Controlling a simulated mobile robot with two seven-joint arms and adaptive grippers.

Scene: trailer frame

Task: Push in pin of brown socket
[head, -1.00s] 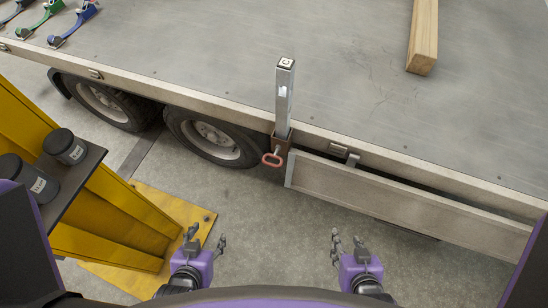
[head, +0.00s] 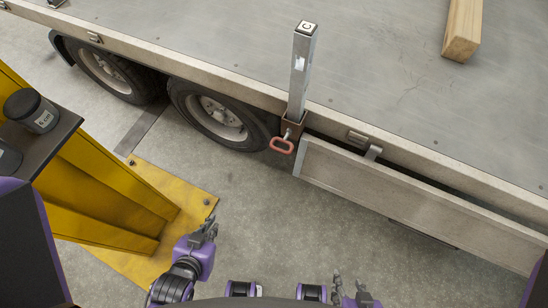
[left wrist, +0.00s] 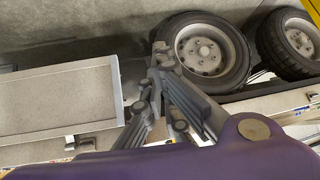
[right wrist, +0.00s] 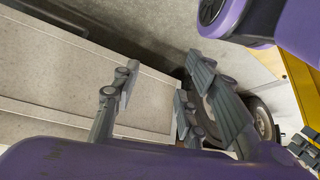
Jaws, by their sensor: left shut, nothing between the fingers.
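The brown socket (head: 292,126) is fixed to the side rail of the trailer bed, with an upright silver post (head: 301,75) marked C standing in it. Its pin (head: 282,145) has a red loop handle and sticks out of the socket toward me. My left gripper (head: 211,228) is shut and empty, below and left of the pin and apart from it; its closed fingers also show in the left wrist view (left wrist: 160,62). My right gripper (head: 348,284) is open and empty at the bottom edge, below and right of the pin; its spread fingers also show in the right wrist view (right wrist: 155,85).
A hinged side panel (head: 415,198) hangs right of the socket. Trailer wheels (head: 222,115) are left of it. A yellow column (head: 100,185) with a dark shelf (head: 55,145) holding black cylinders stands at left. A wooden beam (head: 462,30) lies on the bed. The floor between is clear.

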